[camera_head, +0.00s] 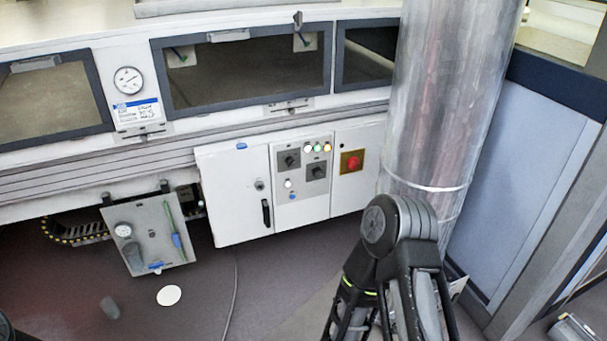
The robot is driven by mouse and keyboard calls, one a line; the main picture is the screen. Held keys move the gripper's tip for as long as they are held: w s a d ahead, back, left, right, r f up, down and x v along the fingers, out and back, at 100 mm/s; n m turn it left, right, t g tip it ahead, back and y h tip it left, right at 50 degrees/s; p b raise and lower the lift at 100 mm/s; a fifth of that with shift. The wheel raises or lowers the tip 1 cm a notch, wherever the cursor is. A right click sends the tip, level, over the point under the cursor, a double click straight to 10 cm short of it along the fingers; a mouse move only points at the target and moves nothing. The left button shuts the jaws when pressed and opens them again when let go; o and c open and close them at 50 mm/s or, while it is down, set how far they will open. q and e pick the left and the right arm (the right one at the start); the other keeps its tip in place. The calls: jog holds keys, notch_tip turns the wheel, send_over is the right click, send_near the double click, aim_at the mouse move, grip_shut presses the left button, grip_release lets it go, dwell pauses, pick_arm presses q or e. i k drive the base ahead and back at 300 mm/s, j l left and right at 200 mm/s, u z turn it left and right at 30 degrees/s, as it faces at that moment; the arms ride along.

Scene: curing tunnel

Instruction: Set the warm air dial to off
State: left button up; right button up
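A grey control panel (301,169) on the white cabinet carries two black rotary dials on dark square plates. The left dial (289,160) sits slightly higher than the right dial (316,171). Their labels are too small to read, so I cannot tell which is the warm air dial or where either points. Neither gripper shows in this view. Part of my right arm (398,245) stands at the lower middle, in front of and to the right of the cabinet, and touches neither dial.
A red button on a yellow plate (351,161) is right of the dials, with lit lamps (318,147) above them. A large metal duct (447,95) stands at right. A hinged grey plate (149,234) hangs at left. A white disc (169,295) and a cable lie on the floor.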

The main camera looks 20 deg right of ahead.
aim_at(317, 172)
jog(key=i+z, duration=0.15)
jog(key=z, duration=1.15)
jog(key=i+j+z, duration=0.6)
jog(key=z, duration=0.15)
jog(key=i+j+z, duration=0.2)
jog(key=j+z, duration=0.15)
jog(key=j, duration=0.15)
jog(key=i+j, duration=0.1)
jog(key=j, duration=0.2)
jog(key=i+j, duration=0.1)
jog(key=j, duration=0.15)
jog(key=i+j, duration=0.1)
jog(key=j, duration=0.2)
